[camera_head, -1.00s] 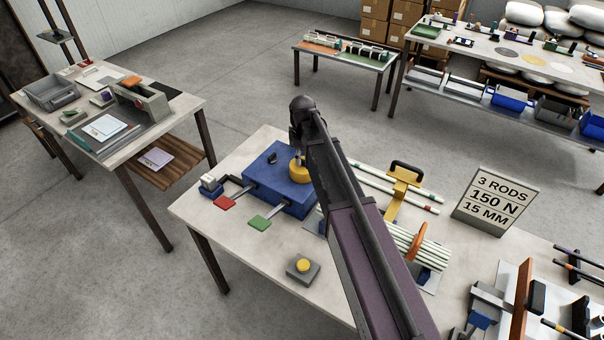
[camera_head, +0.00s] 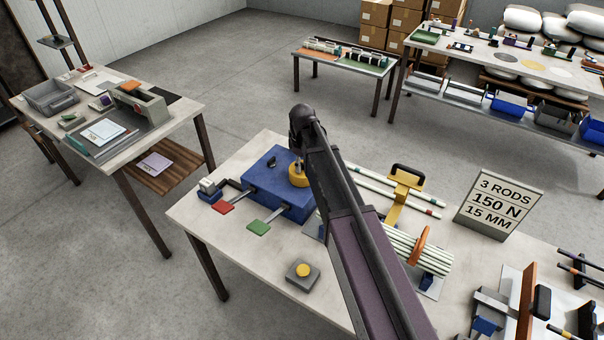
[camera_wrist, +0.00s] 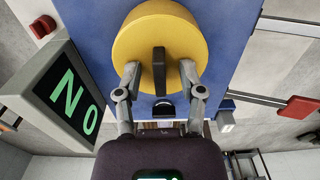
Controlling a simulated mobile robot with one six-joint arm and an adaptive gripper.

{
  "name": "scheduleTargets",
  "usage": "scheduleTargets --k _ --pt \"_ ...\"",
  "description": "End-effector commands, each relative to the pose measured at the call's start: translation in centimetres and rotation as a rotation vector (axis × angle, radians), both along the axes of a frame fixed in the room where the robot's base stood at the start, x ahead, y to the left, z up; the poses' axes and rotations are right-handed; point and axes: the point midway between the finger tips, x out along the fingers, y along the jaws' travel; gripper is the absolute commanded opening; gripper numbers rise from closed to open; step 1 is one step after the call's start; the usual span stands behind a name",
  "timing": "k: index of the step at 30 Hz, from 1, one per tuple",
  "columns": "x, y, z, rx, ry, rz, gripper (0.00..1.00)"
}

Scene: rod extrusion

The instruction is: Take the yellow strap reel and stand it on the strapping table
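A yellow round piece (camera_head: 299,176) with a dark bar across its top sits on the blue box (camera_head: 268,181) on the near table. In the wrist view the yellow piece (camera_wrist: 187,28) is close below my gripper (camera_wrist: 159,70). My fingers are apart, one on each side of the dark bar (camera_wrist: 159,72), with visible gaps to it. In the head view my arm partly hides the yellow piece and the fingers. I cannot tell whether this piece is a strap reel or a knob. No table is marked as the strapping table.
Near table (camera_head: 252,248) also bears a yellow tool with a black handle (camera_head: 402,192), bundled white rods (camera_head: 400,243), a sign (camera_head: 497,205) and a yellow button (camera_head: 303,270). A tilted "NO" display (camera_wrist: 70,100) stands beside the blue box. Left table (camera_head: 184,112) and low table (camera_head: 345,56) stand apart across open floor.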

Motion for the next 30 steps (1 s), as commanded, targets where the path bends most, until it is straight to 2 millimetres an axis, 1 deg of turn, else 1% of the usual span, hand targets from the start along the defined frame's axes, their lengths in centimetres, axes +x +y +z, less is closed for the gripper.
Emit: scheduleTargets --k 1,2,3,4,20,26,30 --pt "0.0 0.0 0.0 0.0 0.0 0.0 0.28" --pt "0.0 0.0 0.0 0.0 0.0 0.0 0.19" --pt "0.0 0.0 0.0 0.0 0.0 0.0 0.07" --pt "0.0 0.0 0.0 0.0 0.0 0.0 0.0" --pt "0.0 0.0 0.2 0.0 0.0 0.001 0.0" --pt "0.0 0.1 0.9 0.0 0.0 0.001 0.0" --pt "0.0 0.1 1.9 0.0 0.0 0.001 0.0"
